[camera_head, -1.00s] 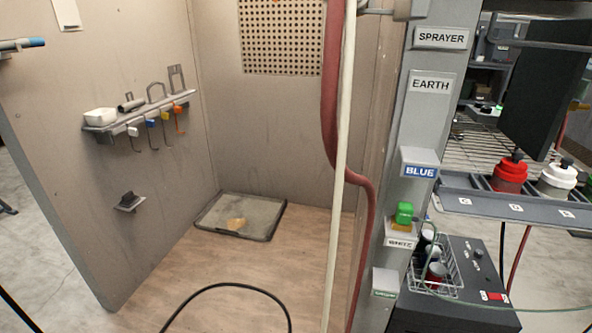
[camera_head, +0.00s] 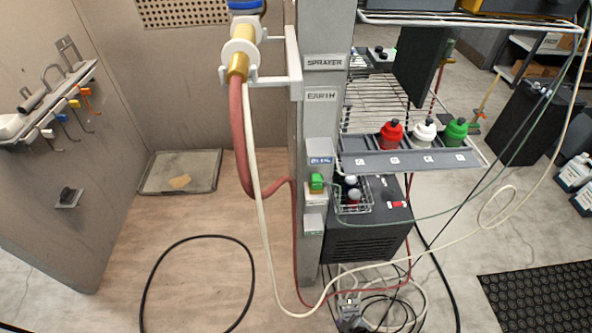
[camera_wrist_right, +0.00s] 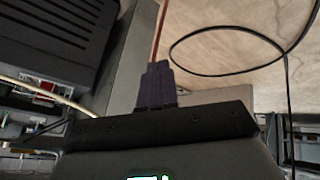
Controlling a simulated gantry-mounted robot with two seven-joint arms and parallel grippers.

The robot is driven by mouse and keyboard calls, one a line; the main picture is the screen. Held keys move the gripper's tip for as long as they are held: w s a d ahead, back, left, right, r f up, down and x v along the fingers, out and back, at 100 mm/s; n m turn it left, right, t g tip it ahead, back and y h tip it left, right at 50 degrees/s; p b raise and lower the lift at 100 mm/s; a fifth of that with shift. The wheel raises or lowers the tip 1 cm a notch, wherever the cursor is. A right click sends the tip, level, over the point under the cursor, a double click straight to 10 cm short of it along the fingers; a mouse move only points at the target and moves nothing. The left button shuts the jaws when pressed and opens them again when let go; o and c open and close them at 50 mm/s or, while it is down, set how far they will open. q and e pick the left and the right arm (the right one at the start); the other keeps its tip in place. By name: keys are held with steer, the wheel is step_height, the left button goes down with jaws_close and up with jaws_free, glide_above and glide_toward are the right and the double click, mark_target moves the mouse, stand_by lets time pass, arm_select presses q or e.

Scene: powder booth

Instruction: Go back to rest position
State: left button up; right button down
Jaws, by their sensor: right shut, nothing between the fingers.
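My right gripper (camera_head: 350,300) shows small at the bottom of the head view, below the black box and among loose cables. In the right wrist view its dark fingers (camera_wrist_right: 157,82) are together, with nothing seen between them. A thin red line passes behind their tips there; I see no sign that it is held. My left gripper is not in view.
The grey post (camera_head: 323,130) with labels stands right of the booth. A tray (camera_head: 410,163) holds red, white and green cups above the black box (camera_head: 365,240). Red hose (camera_head: 241,145), cream hose (camera_head: 262,200) and black cable (camera_head: 148,275) hang or loop nearby.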

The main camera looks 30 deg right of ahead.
steer(key=w+a+r+m+p, duration=0.1)
steer(key=a+r+p, duration=0.15)
steer(key=r, duration=1.05)
steer(key=a+r+m+p, duration=0.1)
steer(key=a+r+p, duration=0.15)
steer(key=r, duration=0.95)
arm_select(q)
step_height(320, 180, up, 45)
steer(key=p, duration=3.8)
arm_select(e)
steer(key=s+r+g, duration=0.1)
steer(key=s+r, duration=0.1)
steer(key=r, duration=2.2)
steer(key=s+r+m+g, duration=0.1)
steer(key=s+r+g, duration=0.1)
steer(key=r, duration=2.2)
steer(key=shift+s+d+m, duration=0.25)
steer(key=shift+s+m, duration=0.05)
steer(key=shift+s, duration=0.35)
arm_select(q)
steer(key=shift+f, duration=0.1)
